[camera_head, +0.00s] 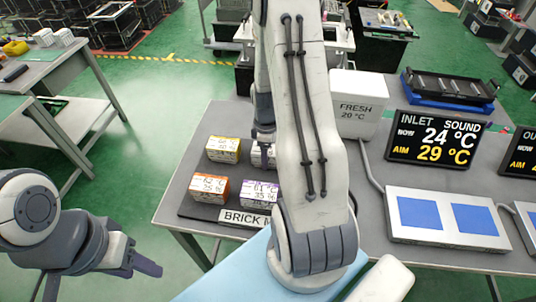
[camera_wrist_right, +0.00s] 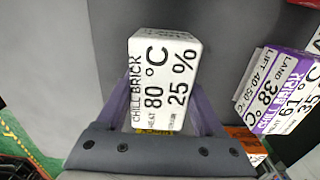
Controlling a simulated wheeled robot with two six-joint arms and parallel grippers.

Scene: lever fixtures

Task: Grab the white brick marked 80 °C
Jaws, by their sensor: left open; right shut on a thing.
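The white brick (camera_wrist_right: 160,80) printed "CHILL BRICK", "80 °C" and "25 %" stands between the two fingers of my right gripper (camera_wrist_right: 158,108) in the right wrist view. That gripper is shut on it. In the head view the brick is mostly hidden behind my right arm, and only a part of it (camera_head: 257,158) shows in the back row. I cannot tell whether it still touches the mat. My left gripper (camera_head: 147,264) is open and empty at the lower left, off the table.
A yellow-topped brick (camera_head: 223,150), an orange one (camera_head: 208,188) and a purple one (camera_head: 261,191) stand close by on the dark brick mat (camera_head: 188,208). A white "FRESH 20 °C" box (camera_head: 357,105), a display (camera_head: 436,140) and a blue-pad plate (camera_head: 447,218) lie right.

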